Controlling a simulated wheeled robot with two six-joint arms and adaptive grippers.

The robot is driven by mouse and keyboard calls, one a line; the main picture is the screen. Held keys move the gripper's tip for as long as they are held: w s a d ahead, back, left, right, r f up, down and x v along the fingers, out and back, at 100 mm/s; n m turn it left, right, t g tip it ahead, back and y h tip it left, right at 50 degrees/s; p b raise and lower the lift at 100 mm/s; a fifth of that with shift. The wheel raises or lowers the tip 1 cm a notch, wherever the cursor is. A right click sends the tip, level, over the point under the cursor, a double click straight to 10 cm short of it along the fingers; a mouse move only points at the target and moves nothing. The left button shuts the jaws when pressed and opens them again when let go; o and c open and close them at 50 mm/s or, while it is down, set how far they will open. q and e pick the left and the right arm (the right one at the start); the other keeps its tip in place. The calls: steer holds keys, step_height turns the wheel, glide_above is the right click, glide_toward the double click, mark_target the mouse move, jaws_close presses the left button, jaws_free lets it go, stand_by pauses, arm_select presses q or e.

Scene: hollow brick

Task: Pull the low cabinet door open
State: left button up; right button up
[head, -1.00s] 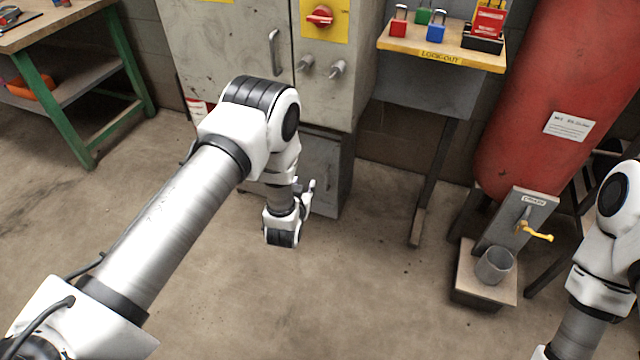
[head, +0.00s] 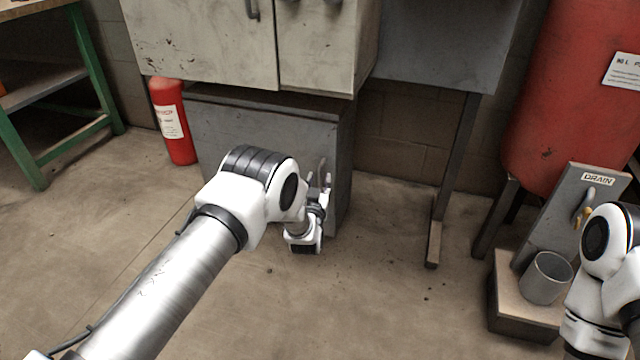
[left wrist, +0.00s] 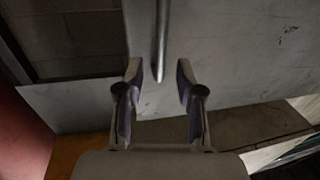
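The low cabinet (head: 255,125) is a grey metal box on the floor under the upper cabinet. Its door looks shut. The door's upright bar handle (head: 322,168) is near the door's right edge, partly hidden by my gripper. My left gripper (head: 321,187) is in front of the handle, its fingers open. In the left wrist view the handle (left wrist: 161,38) runs down from the top edge, and its end lies between the two open fingertips (left wrist: 160,75) with a gap on each side. I cannot tell how deep it is between them. My right gripper is out of view.
A red fire extinguisher (head: 173,120) stands left of the low cabinet. The pale upper cabinet (head: 200,45) overhangs it. A dark stand leg (head: 452,170) is to the right, then a red tank (head: 575,90) and a grey cup (head: 546,277). The floor in front is clear.

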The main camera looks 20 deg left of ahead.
mark_target(320, 175)
arm_select(q)
steer(key=w, duration=0.1)
steer(key=w+b, duration=0.1)
steer(key=shift+w+a+f, duration=0.25)
steer(key=shift+w, duration=0.15)
steer(key=shift+w+r, duration=0.2)
steer(key=shift+w, duration=0.1)
jaws_close()
